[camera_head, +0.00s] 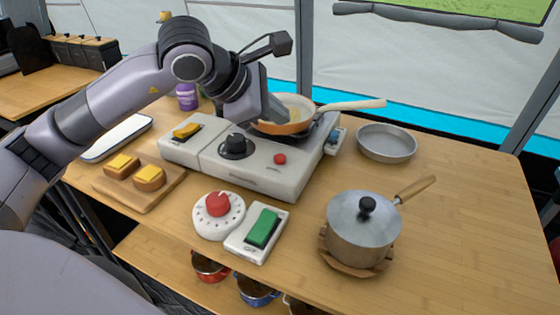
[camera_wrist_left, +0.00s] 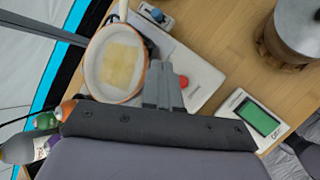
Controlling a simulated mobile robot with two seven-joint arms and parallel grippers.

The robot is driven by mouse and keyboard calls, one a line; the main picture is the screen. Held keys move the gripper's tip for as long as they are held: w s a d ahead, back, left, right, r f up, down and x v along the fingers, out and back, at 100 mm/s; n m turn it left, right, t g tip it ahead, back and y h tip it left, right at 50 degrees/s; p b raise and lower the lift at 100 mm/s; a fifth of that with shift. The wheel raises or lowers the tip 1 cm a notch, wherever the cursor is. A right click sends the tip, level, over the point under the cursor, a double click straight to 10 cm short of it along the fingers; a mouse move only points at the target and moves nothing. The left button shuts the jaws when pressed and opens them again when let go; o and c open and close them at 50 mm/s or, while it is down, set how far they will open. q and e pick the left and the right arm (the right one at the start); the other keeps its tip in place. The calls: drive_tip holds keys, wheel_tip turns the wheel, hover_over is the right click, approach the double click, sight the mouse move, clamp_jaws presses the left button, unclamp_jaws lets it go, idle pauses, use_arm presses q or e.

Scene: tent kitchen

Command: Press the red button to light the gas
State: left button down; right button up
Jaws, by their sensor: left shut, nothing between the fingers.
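My left gripper (camera_head: 280,118) is shut and empty, above the stove beside the pan and behind the button, apart from the button. In the wrist view the closed fingers (camera_wrist_left: 163,85) point up the picture. My right gripper is in neither view.
An orange-and-white pan (camera_head: 290,125) with food sits on the stove. A lidded pot (camera_head: 363,225), a red-knobbed timer (camera_head: 218,212) and a green switch (camera_head: 263,228) stand in front. A metal plate (camera_head: 387,143) lies right.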

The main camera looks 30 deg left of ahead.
use_arm(q)
drive_tip(key=b, duration=0.3)
hover_over(277, 160)
wheel_tip(277, 160, down, 4)
drive_tip(key=shift+a+f, duration=0.1)
drive_tip(key=shift+f, duration=0.15)
drive_tip(key=shift+f+b, duration=0.4)
drive_tip(key=shift+f, duration=0.2)
idle(1.1)
drive_tip(key=shift+f+b, duration=0.4)
drive_tip(key=shift+b, duration=0.15)
